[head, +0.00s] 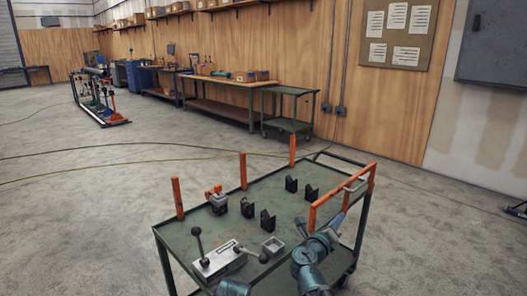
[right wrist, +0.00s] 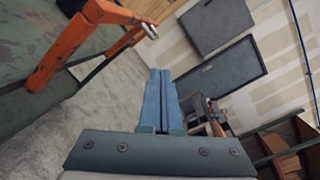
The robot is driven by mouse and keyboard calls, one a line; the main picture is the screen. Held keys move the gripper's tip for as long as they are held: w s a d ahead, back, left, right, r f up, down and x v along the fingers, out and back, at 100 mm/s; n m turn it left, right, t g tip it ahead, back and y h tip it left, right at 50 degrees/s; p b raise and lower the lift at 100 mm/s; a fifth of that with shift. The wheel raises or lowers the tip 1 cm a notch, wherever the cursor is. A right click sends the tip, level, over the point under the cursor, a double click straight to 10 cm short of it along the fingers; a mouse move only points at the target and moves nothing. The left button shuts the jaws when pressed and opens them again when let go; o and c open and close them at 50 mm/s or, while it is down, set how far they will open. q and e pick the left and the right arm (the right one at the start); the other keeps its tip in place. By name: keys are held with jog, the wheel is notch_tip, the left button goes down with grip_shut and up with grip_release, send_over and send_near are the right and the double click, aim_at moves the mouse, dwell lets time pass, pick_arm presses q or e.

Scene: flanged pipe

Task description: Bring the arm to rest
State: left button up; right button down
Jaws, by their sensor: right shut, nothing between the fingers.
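My right gripper (head: 337,222) is at the right end of the green cart (head: 285,210), close to its orange rail (head: 340,197). In the right wrist view its two blue fingers (right wrist: 160,73) are together with nothing between them. The orange rail (right wrist: 75,50) is to the left of the fingers there, apart from them. My left gripper is not in view.
On the cart are a grey block with black-knobbed levers (head: 218,262), a small square tray (head: 273,246), several black brackets (head: 267,221) and a small vise-like fixture (head: 218,201). Orange posts (head: 178,198) rise at its edges. Open floor lies beyond; benches (head: 215,85) line the wall.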

jog(key=s+a+m+g+y+p, duration=0.5)
jog(key=s+m, duration=0.7)
jog(key=m, duration=0.5)
jog(key=s+a+m+g+y+p, duration=0.5)
jog(key=s+a+m+g+p, duration=0.4)
jog(key=s+a+m+p, duration=0.4)
jog(key=a+f+m+p, duration=0.1)
jog(key=a+m, duration=0.2)
jog(key=shift+s+a+m, duration=0.2)
jog(key=shift+a+m, duration=0.05)
jog(key=shift+m, duration=0.15)
